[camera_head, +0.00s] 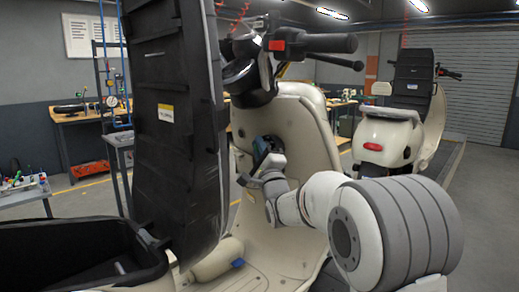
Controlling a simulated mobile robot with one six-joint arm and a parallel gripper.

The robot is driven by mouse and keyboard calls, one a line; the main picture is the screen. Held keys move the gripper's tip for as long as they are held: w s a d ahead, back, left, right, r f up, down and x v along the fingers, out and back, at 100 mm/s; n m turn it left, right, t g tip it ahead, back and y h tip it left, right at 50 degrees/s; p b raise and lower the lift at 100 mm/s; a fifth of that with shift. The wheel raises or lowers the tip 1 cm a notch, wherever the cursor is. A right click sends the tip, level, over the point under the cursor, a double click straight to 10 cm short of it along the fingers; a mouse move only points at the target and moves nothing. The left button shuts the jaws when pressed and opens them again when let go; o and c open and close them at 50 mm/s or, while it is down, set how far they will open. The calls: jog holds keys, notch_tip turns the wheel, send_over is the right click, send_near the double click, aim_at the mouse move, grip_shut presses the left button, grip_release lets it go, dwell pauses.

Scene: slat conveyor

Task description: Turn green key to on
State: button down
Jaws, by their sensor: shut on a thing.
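A cream scooter (290,115) stands close in front of me, with its black seat (170,120) raised upright at the left. My arm reaches in from the right to the inner front panel below the handlebar. My gripper (257,165) is shut at the dark recess in that panel, on what seems to be the green key. The key itself is hidden by the gripper and too small to make out, so its turn position cannot be told. A small bluish patch shows just beside the fingers.
The raised seat stands close left of my gripper, and the handlebar (320,43) is above it. A second cream scooter (397,125) stands behind at the right. Workbenches (85,115) line the left wall. A small blue piece (238,263) is on the footboard.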

jog(key=shift+f+m+t+h+b, duration=0.15)
jog(key=shift+m+t+b, duration=0.3)
jog(key=shift+b, duration=0.75)
jog(key=shift+f+m+t+h+b, duration=0.1)
jog(key=shift+m+t+h+b, duration=0.25)
jog(key=shift+b, duration=0.85)
jog(key=c, duration=1.5)
grip_release()
jog(key=shift+r, duration=0.25)
jog(key=shift+o, duration=0.2)
jog(key=b+v, duration=0.1)
jog(key=v, duration=0.6)
jog(key=shift+s+f, duration=0.2)
jog(key=shift+f, duration=0.15)
jog(key=shift+d+f, duration=0.1)
jog(key=shift+d, duration=0.05)
jog(key=b+v, duration=0.6)
jog(key=b, duration=0.1)
jog(key=shift+b, duration=0.4)
